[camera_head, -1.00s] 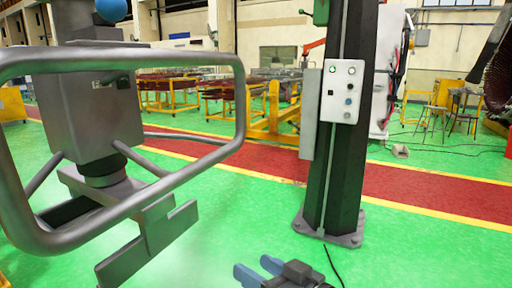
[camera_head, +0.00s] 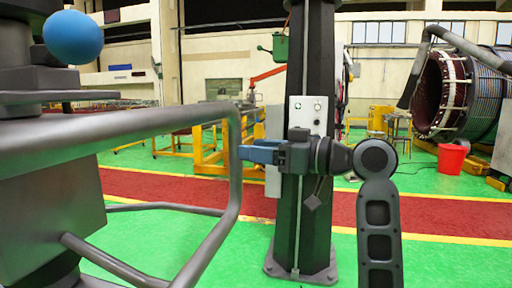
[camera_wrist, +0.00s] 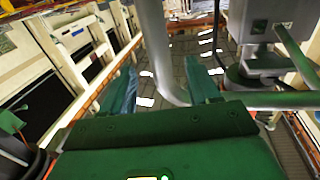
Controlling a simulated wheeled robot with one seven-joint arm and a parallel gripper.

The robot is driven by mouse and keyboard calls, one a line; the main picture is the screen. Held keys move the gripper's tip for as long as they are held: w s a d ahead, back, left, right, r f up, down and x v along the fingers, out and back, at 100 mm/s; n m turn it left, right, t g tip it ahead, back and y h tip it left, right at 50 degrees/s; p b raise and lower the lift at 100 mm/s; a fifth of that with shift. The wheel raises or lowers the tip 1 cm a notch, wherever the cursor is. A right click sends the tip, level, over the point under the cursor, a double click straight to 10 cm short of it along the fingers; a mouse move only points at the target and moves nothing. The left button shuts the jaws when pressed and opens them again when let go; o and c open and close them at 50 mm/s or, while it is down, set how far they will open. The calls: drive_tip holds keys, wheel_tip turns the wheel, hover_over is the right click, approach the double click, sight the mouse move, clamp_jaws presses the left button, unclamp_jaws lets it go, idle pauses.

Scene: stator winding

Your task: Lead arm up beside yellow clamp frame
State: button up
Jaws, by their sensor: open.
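A yellow frame (camera_head: 212,158) stands on the floor left of the dark column in the head view, partly hidden by a grey tube. I cannot tell whether it is the clamp frame. My gripper (camera_head: 243,153) is raised at mid-picture, its blue fingertips pointing left in front of the column and over part of the yellow frame's right side. The gripper looks much nearer than the frame. In the wrist view my gripper (camera_wrist: 162,88) has its two blue fingers apart. A grey tube shows between them in the picture; contact cannot be told.
The dark column (camera_head: 305,225) with a white button box (camera_head: 308,113) stands behind my arm. A large ring-shaped stator (camera_head: 447,90) and a red bucket (camera_head: 451,159) are at the right. The green floor (camera_head: 450,265) at front right is clear.

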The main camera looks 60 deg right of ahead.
drive_tip(key=w+a+p, duration=0.1)
drive_tip(key=w, duration=0.6)
drive_tip(key=shift+w+p, duration=0.3)
drive_tip(key=shift+p, duration=0.05)
drive_tip(key=shift+c, duration=0.2)
clamp_jaws()
idle(0.9)
idle(0.6)
idle(1.4)
